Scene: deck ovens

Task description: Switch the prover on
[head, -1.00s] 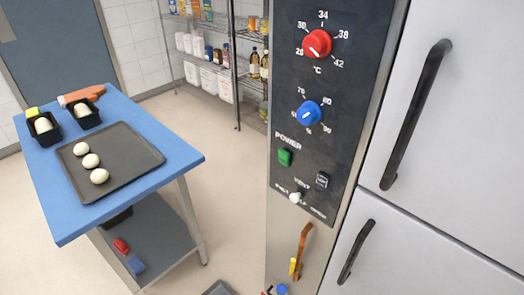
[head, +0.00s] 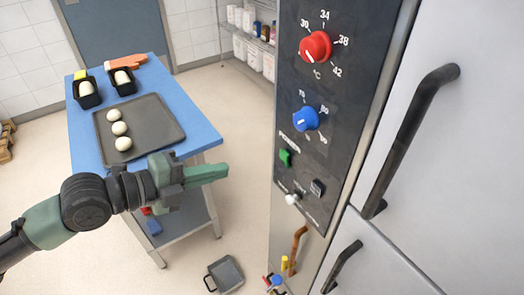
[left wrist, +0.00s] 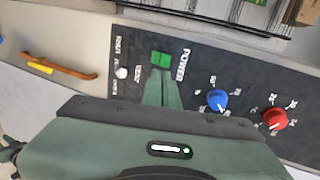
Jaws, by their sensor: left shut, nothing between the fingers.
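The prover's dark control panel (head: 335,85) stands right of centre in the head view. It carries a red temperature knob (head: 316,46), a blue knob (head: 305,118), a green POWER button (head: 285,157), a dark vent switch (head: 317,188) and a white knob (head: 292,198). My left gripper (head: 226,170) is shut and empty, left of the green button, with a gap between them in the head view. In the left wrist view the shut fingers (left wrist: 163,85) point toward the green button (left wrist: 161,59). I cannot tell the exact distance. My right gripper is out of view.
The prover's pale doors with dark handles (head: 415,130) stand right of the panel. A blue table (head: 190,105) holds a dark tray (head: 160,125) with dough balls and small tins. A grey pan (head: 228,272) lies on the floor. A brown handle (head: 298,248) hangs below the panel.

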